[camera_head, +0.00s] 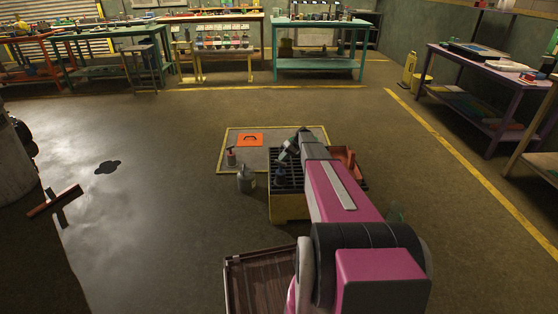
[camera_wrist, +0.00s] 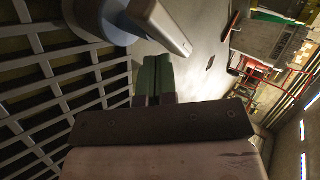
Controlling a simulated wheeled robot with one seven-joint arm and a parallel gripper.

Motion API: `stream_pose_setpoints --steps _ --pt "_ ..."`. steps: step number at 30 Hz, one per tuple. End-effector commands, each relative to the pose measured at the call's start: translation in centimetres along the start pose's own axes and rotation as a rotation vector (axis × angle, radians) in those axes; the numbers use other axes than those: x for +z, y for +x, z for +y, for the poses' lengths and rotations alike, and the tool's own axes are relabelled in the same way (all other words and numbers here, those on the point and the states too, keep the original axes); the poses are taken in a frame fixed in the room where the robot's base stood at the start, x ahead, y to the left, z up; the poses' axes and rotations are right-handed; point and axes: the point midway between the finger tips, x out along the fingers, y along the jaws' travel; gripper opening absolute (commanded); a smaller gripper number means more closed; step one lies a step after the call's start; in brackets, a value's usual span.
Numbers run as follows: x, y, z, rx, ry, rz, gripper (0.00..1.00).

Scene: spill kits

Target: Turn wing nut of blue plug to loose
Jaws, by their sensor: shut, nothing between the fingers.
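The blue plug (camera_wrist: 98,20) shows at the top of the wrist view, beside the black grate. A pale grey bar (camera_wrist: 158,24), which looks like its wing nut, reaches from it to the right. In the head view the small blue plug (camera_head: 281,174) stands on the grate of a yellow-sided pallet (camera_head: 290,208). My gripper (camera_wrist: 153,76) has its green fingers shut and empty, with their tips just short of the grey bar. I cannot tell whether they touch it. In the head view my gripper (camera_head: 290,150) is above the plug, partly hidden by my arm.
A grey can (camera_head: 246,180) and a red-topped bottle (camera_head: 231,157) stand left of the pallet. An orange case (camera_head: 250,140) lies on the mat (camera_head: 228,168) behind. A dark spill (camera_head: 107,167) and a squeegee (camera_head: 53,200) are farther left. The floor between is clear.

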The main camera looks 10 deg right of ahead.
Motion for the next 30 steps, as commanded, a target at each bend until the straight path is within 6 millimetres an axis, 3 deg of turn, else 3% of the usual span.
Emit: stream_pose_setpoints --steps 7,30 --pt "0.2 -0.7 0.6 -0.001 0.017 0.019 0.0" --pt "-0.2 1.1 -1.1 -0.001 0.019 0.021 0.0"
